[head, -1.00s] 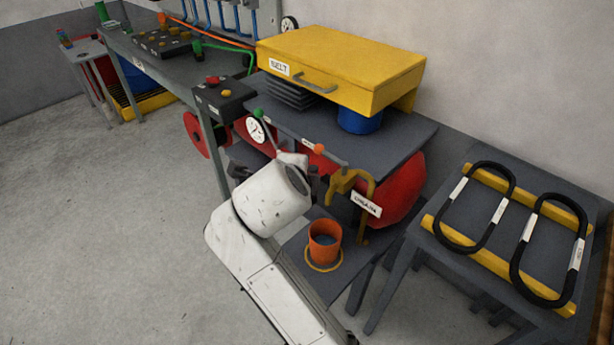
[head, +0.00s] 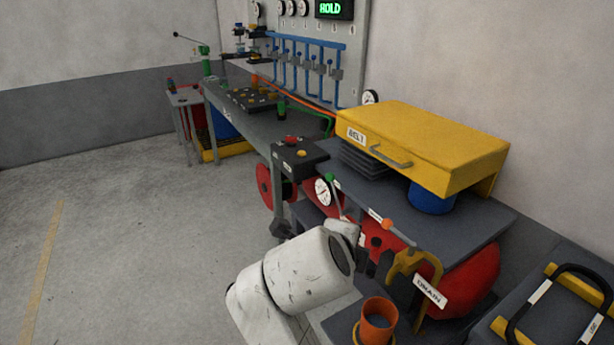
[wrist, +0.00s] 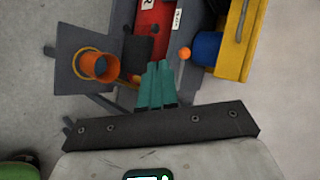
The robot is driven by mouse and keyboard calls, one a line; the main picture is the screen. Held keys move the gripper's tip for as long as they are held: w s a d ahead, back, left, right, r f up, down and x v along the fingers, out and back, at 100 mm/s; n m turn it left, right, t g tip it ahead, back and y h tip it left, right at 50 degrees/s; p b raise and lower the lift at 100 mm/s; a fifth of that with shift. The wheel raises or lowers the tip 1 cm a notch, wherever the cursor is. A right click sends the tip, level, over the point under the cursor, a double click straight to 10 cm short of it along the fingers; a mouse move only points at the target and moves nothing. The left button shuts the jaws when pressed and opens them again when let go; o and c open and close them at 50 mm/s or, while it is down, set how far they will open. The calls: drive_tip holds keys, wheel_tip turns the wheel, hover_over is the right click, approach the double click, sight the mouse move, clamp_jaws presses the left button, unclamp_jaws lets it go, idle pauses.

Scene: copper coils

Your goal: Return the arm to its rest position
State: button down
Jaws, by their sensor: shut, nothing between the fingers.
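My arm's white link stands at the lower middle of the head view, in front of the grey bench. My gripper (wrist: 158,72) shows in the wrist view as teal fingers, shut together with nothing between them. In the head view the fingers are hidden or too small to make out. Beyond the fingers in the wrist view are a red body (wrist: 152,30) and an orange ball knob (wrist: 185,53). The fingers appear apart from both.
An orange cup (head: 377,320) stands on a low shelf by a yellow valve handle and DRAIN tag (head: 429,291). A yellow BELT box (head: 430,145) sits on the bench. Open floor (head: 120,240) is at left.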

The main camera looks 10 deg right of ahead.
drive_tip(key=s+d+f+n+g+y, duration=0.1)
drive_tip(key=s+d+f+n+g, duration=0.1)
drive_tip(key=s+d+f+n, duration=0.55)
drive_tip(key=s+d+f+n+g+y, duration=0.1)
drive_tip(key=s+d+f+n+g, duration=0.15)
drive_tip(key=s+f+n, duration=0.55)
drive_tip(key=s+d+f+n+g+y+p, duration=0.1)
drive_tip(key=s+f+n, duration=0.3)
drive_tip(key=s, duration=0.5)
drive_tip(key=s+d+f+n+g+y, duration=0.2)
drive_tip(key=s+f+n, duration=0.2)
drive_tip(key=s, duration=0.5)
drive_tip(key=shift+d+f+n+y+p, duration=0.15)
drive_tip(key=shift+f+n+y+p, duration=0.2)
drive_tip(key=shift+f, duration=0.4)
